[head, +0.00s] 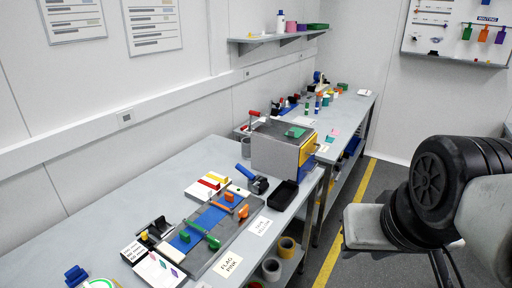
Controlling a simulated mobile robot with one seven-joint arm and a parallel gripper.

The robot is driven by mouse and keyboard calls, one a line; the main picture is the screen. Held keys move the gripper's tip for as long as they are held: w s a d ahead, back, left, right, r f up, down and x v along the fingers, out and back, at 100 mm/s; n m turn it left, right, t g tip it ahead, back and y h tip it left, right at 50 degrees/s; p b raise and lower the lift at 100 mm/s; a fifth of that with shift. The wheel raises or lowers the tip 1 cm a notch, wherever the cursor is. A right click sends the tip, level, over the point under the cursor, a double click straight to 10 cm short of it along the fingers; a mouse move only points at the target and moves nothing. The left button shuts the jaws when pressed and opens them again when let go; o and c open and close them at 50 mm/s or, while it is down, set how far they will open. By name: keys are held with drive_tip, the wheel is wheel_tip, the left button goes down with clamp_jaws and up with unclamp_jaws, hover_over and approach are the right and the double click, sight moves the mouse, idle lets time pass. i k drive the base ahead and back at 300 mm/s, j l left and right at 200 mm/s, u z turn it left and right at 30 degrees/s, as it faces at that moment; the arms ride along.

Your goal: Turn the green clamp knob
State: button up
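A green clamp knob (214,243) sits at the near right end of a green clamp bar (199,231). The bar lies across the blue strip of a flat grey fixture (222,240) on the near bench. Two orange clamp parts, one on the strip (229,196) and one at its right edge (243,212), sit farther back on the same fixture. My arm, black and grey, fills the right side of the view, well apart from the fixture. My gripper's fingers are not in view.
The grey near bench (110,229) also holds a yellow-and-grey box (275,152), a black tray (285,195), a blue-handled tool (250,180), and white cards (227,265). A second bench stands behind. The floor with a yellow line (341,235) lies to the right.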

sight(214, 243)
drive_tip(key=k+l+u, duration=0.15)
drive_tip(key=u, duration=0.2)
drive_tip(key=k+l+u, duration=0.1)
drive_tip(key=u, duration=0.25)
drive_tip(key=k+u, duration=0.25)
drive_tip(key=u, duration=0.15)
